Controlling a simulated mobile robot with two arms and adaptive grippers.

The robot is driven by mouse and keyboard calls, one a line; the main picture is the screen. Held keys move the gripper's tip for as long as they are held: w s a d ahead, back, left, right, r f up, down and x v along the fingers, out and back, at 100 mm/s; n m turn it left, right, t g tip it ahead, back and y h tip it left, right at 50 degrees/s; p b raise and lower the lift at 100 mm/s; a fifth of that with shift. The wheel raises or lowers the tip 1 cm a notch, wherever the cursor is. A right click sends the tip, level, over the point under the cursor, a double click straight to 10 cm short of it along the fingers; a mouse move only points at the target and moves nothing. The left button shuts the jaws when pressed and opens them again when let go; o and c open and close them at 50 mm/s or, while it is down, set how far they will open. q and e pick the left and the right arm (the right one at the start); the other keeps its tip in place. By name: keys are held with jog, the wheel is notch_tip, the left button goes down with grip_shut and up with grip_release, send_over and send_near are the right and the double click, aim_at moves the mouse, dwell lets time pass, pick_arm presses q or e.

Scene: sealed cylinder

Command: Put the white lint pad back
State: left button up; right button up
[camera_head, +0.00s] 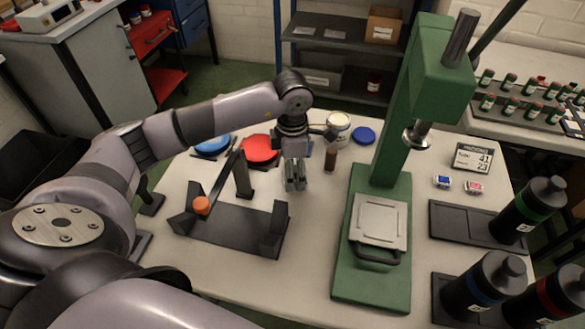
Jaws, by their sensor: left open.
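My left gripper (296,184) points down over the white table (318,240), just right of the red round pad (260,150). It is open, and I see nothing held between its fingers. I cannot pick out a white lint pad for certain; the gripper and wrist cover part of the table behind them. A blue round pad (212,146) lies left of the red one, partly behind my arm. My right gripper is not in view.
A dark cradle (235,225) with an orange knob stands in front of the gripper. A green press (372,280) stands to the right. An open tin (338,124), a blue lid (363,135) and a small brown upright object (330,158) are behind. Dark bottles (530,208) stand far right.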

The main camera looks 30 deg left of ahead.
pick_arm(q)
jog(key=shift+r, duration=0.1)
notch_tip(320, 180, up, 12)
jog(key=shift+b, duration=0.4)
dwell(0.6)
